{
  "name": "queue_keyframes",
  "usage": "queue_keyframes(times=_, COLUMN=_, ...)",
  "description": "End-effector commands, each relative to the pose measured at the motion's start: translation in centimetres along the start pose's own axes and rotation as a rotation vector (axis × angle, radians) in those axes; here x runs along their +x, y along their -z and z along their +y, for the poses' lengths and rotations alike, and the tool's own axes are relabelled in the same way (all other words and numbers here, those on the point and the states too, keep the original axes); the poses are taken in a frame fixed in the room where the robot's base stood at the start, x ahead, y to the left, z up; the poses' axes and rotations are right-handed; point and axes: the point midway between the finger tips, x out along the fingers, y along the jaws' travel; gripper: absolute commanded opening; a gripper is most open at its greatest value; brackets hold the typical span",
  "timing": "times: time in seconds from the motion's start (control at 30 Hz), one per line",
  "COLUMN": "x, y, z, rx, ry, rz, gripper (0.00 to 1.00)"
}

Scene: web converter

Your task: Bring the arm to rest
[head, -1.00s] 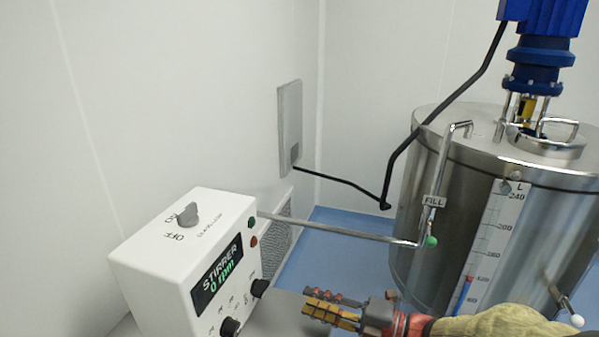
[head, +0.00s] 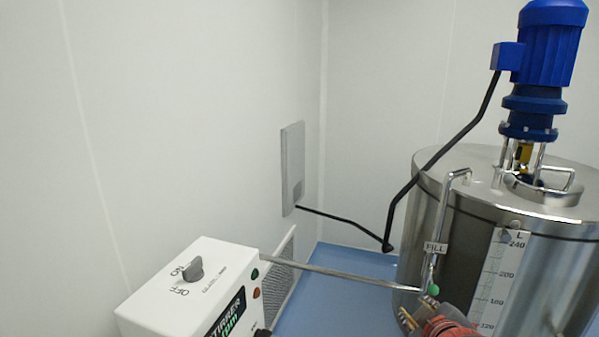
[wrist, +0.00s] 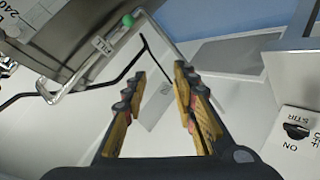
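My gripper (head: 408,320) shows at the lower right of the head view, in front of the steel tank, near the green-tipped fill valve (head: 433,290). In the wrist view my gripper (wrist: 158,76) has its two yellow-padded fingers spread apart, with nothing between them. The wall and black cable show beyond the gap. My gripper appears clear of the tank and of the stirrer box.
The steel tank (head: 425,220) with a blue motor (head: 545,50) stands at the right. The white stirrer box (head: 150,300) with its knob is at the lower left. A fill pipe (head: 335,273) runs between them. Blue floor lies behind.

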Motion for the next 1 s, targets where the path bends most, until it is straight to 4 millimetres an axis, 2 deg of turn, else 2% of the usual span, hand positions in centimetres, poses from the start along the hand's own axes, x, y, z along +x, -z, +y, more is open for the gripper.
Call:
queue_keyframes(times=0.03, x=-1.7, y=-0.6, z=-0.2, rx=0.074, ry=0.016, rz=-0.04, gripper=0.28)
queue_keyframes(times=0.17, x=-5.5, y=-3.0, z=-2.3, rx=0.28, ry=0.082, rz=-0.162, gripper=0.28)
queue_keyframes(times=0.3, x=-9.9, y=-4.9, z=-5.6, rx=0.476, ry=0.173, rz=-0.282, gripper=0.28)
queue_keyframes(times=0.5, x=-14.5, y=-6.3, z=-9.6, rx=0.644, ry=0.281, rz=-0.401, gripper=0.28)
queue_keyframes(times=0.63, x=-15.7, y=-6.6, z=-10.8, rx=0.682, ry=0.312, rz=-0.434, gripper=0.28)
queue_keyframes(times=1.0, x=-15.7, y=-6.7, z=-10.8, rx=0.684, ry=0.314, rz=-0.436, gripper=0.28)
